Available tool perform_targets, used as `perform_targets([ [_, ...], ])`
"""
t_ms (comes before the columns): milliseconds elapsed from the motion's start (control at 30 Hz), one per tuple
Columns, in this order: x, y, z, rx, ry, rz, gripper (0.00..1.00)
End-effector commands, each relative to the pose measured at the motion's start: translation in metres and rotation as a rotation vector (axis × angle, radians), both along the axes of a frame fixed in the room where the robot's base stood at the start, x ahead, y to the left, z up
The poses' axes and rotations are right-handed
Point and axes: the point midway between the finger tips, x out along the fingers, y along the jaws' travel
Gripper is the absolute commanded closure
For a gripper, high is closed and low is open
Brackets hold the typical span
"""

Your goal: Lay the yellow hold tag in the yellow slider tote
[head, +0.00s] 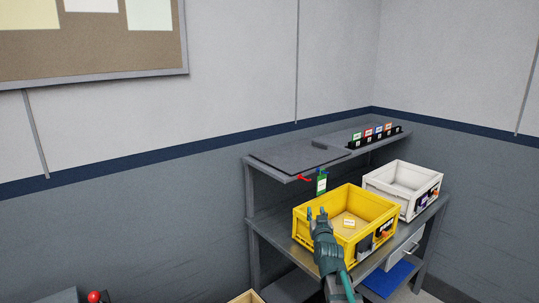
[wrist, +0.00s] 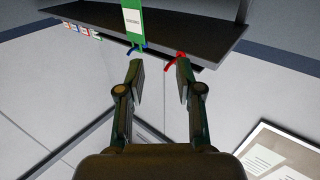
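The yellow tote (head: 305,228) stands open on the bench in the head view. A small yellowish tag with a white label (head: 348,223) lies inside on its floor; it looks like the yellow hold tag, but its print is too small to read. My gripper (head: 317,212) shows in front of the tote's left part, fingers upward. In the wrist view my gripper (wrist: 160,78) is open, with nothing between its fingers. The wrist view does not show the tote.
A green tag (head: 321,182) hangs under the shelf edge, beside a bare red hook (head: 303,178); the green tag (wrist: 133,18) and red hook (wrist: 177,62) are near my fingertips in the wrist view. A white tote (head: 372,184) stands right. Several coloured cards (head: 377,132) stand on the shelf.

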Motion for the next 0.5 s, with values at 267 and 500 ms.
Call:
perform_targets([
  [267,-0.033,0.001,-0.027,-0.001,-0.001,0.004,0.65],
  [500,-0.047,0.001,-0.036,0.000,-0.001,0.005,0.65],
])
